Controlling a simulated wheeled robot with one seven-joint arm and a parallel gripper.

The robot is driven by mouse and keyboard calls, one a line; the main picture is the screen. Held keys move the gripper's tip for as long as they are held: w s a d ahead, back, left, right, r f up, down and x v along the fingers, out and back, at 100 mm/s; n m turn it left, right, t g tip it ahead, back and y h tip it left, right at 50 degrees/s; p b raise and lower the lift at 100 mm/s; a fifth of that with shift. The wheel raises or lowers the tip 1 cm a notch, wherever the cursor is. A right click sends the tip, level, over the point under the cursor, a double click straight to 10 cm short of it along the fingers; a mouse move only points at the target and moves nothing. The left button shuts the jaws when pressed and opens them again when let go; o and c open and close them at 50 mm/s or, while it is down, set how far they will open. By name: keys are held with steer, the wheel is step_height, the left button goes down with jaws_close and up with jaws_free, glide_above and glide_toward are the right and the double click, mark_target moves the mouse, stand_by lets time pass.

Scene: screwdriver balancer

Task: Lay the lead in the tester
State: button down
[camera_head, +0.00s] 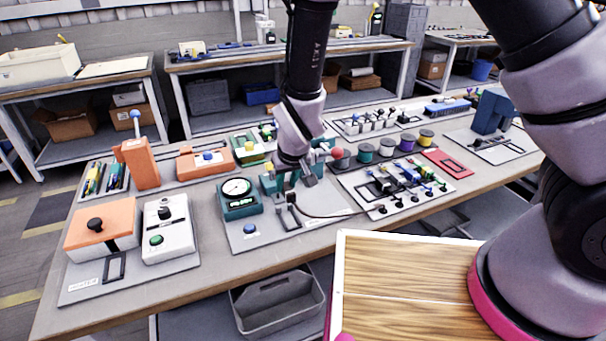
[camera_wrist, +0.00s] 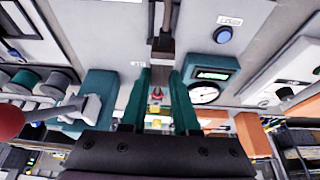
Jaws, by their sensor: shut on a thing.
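My gripper (camera_head: 289,186) reaches down over the tester's grey base plate and is shut on one end of the dark lead (camera_head: 318,216). In the wrist view, my gripper (camera_wrist: 161,72) has the dark end of the lead (camera_wrist: 163,42) at its tips. The lead curves right, low over the plate, towards the board with black knobs. The tester has a teal gauge box (camera_head: 240,199) left of my gripper and a teal block with a red-ball lever (camera_head: 337,153) behind it. My gripper partly hides the block. I cannot tell whether the held end touches the tester.
An orange box (camera_head: 102,222) and a white button box (camera_head: 167,229) stand to the left. The board with black knobs (camera_head: 412,204) and wire spools (camera_head: 387,147) lie to the right. A wooden board (camera_head: 405,285) is in front. A grey tote (camera_head: 278,303) sits below the bench.

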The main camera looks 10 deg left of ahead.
mark_target(291, 193)
steer(key=shift+f, duration=3.7)
steer(key=shift+f, duration=0.6)
steer(key=c, duration=0.6)
jaws_free()
steer(key=shift+r, duration=0.1)
steer(key=v, duration=1)
steer(key=shift+s+r, duration=0.1)
steer(key=shift+r, duration=0.2)
